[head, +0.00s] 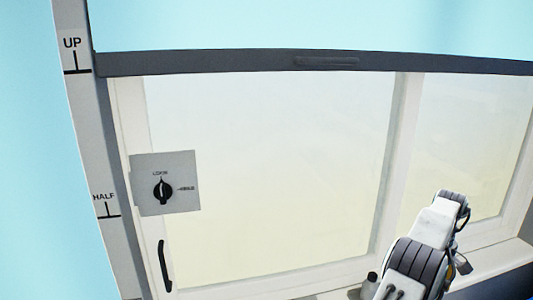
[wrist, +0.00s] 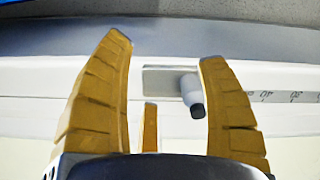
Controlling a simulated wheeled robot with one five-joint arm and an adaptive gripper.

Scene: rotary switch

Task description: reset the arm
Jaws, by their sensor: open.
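My arm (head: 425,252) shows at the lower right of the head view, in front of the window sill. I cannot make out its fingertips there. In the wrist view my gripper (wrist: 165,50) is open, its orange fingers spread wide with nothing held between them. A rotary switch (head: 163,190) with a black knob sits on a square grey plate (head: 182,165) on the window at left, well apart from my arm. The knob stands about upright, below a label that looks like LOCK. Another label is at its right.
The window has a white frame (head: 389,165), a dark blind bar (head: 230,63) across its top and a black handle (head: 164,265). A post (head: 85,110) at left is marked UP and HALF. A small grey peg with a dark tip (wrist: 193,95) appears beyond my fingers.

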